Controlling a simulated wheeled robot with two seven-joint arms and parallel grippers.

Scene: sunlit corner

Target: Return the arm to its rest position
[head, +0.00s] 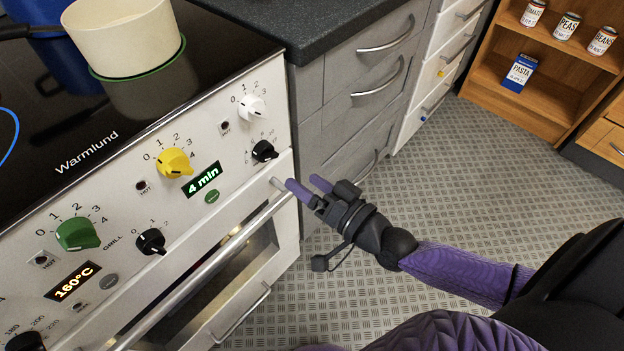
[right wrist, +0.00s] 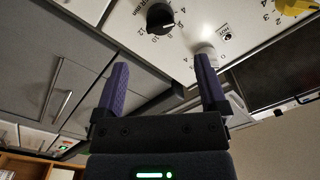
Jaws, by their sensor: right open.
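My right gripper (head: 305,184) is open and empty, in front of the right end of the stove's front panel. Its two purple fingers point up and left in the head view, below the black timer knob (head: 264,151). The right wrist view shows the fingers (right wrist: 162,64) spread apart with nothing between them. The black knob (right wrist: 160,18) appears beyond them there. My purple right forearm reaches in from the lower right. My left gripper is not in view.
The stove (head: 222,236) has a cream pot (head: 125,38) on its top, several knobs and an oven handle (head: 222,258). Grey drawers (head: 345,115) stand beside it. A wooden shelf (head: 535,108) holds cans and a pasta box (head: 520,73). The patterned floor (head: 455,185) is open.

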